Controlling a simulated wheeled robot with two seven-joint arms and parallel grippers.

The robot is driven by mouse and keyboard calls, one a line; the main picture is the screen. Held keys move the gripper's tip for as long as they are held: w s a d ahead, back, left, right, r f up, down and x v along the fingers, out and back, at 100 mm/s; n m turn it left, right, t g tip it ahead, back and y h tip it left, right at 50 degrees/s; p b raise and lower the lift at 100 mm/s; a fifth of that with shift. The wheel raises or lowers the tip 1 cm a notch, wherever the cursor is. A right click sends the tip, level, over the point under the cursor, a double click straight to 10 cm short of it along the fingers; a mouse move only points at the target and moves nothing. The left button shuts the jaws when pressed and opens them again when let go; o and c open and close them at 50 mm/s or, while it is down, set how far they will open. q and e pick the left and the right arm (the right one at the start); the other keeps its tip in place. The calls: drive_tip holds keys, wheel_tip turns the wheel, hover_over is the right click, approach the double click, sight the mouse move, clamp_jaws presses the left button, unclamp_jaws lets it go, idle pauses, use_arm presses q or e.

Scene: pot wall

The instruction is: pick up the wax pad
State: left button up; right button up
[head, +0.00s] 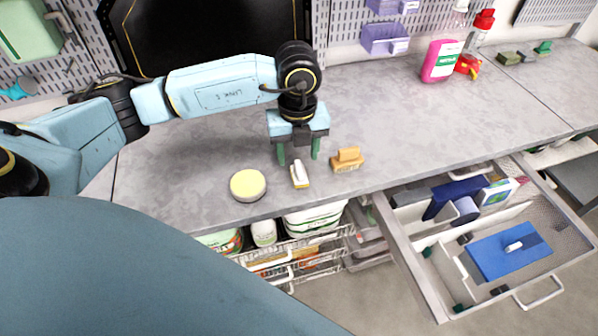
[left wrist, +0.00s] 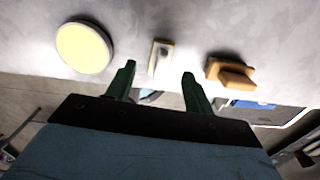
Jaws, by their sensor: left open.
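A round pad with a pale yellow top (head: 247,185), which looks like the wax pad, lies flat near the front edge of the grey worktop. It also shows at the upper left of the left wrist view (left wrist: 84,48). My left gripper (head: 298,155) is open and empty, pointing down at the worktop to the right of the round pad and apart from it. In the left wrist view its green fingers (left wrist: 159,72) are spread, with a small white-and-tan tool (left wrist: 161,56) beyond the gap. My right gripper is not in view.
The white-handled tool (head: 299,174) lies just in front of the gripper, and an orange-tan block (head: 347,160) sits to its right. An open drawer (head: 408,258) juts out at the right. A pink bottle (head: 440,61) stands farther back. The worktop's left part is clear.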

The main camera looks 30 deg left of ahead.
sight(298, 165)
use_arm(q)
wheel_tip(298, 165, down, 4)
drive_tip(key=shift+r, duration=0.1)
drive_tip(key=shift+f, duration=0.25)
drive_tip(key=shift+c, duration=0.4)
drive_tip(key=c, duration=1)
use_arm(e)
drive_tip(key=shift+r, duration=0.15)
